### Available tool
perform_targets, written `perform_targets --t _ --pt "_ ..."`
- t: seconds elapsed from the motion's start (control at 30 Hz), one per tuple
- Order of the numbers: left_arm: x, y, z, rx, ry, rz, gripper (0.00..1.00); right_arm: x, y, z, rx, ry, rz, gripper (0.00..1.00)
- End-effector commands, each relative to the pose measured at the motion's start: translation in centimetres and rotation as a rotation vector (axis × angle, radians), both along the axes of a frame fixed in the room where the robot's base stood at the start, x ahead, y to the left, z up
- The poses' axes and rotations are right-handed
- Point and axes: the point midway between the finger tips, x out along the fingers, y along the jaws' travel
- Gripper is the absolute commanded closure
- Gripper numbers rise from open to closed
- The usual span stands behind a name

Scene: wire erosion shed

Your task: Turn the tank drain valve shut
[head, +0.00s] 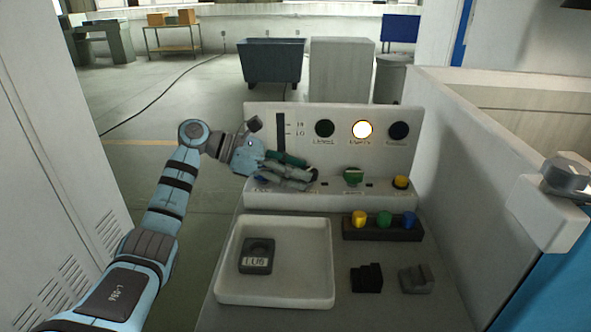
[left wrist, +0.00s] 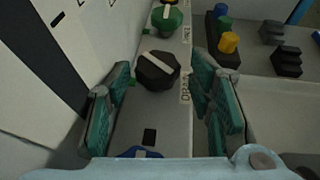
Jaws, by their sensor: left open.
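A black knob (left wrist: 157,70) with a white pointer bar sits on the panel ledge in the left wrist view, beside a label of which "DRA" can be read. Its bar lies diagonally. My left gripper (left wrist: 163,80) is open, with one green-padded finger on each side of the black knob; I cannot tell whether either touches it. In the head view my left gripper (head: 300,174) is over the left part of the ledge and hides this knob. A green knob (head: 353,176) stands to its right, also in the left wrist view (left wrist: 167,18). My right gripper is not in view.
A blue knob (left wrist: 140,153) is nearest the wrist camera. A yellow knob (head: 401,182) is at the ledge's right. The "EMPTY" lamp (head: 362,129) is lit white. In front are a white tray (head: 325,262), a block of coloured pegs (head: 383,233) and two dark blocks.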

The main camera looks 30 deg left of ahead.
Motion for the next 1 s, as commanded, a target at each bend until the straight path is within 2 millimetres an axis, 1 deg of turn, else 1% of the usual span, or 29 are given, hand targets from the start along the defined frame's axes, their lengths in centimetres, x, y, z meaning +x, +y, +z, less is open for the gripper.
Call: perform_targets --t 0.13,0.3,0.47,0.6,1.0 --pt "-0.8 1.5 0.7 0.003 -0.003 0.008 0.44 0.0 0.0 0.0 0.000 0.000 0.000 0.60" --pt "-2.6 4.1 2.1 0.005 -0.002 0.007 0.44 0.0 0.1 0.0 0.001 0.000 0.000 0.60" --pt "-3.8 5.7 3.0 0.002 -0.001 0.002 0.44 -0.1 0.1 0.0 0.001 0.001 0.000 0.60" --pt "-4.1 6.0 3.2 0.001 -0.002 -0.001 0.44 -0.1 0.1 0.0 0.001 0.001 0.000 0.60" --pt "-3.9 5.8 3.1 0.002 0.000 -0.005 0.44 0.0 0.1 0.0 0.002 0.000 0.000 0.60"
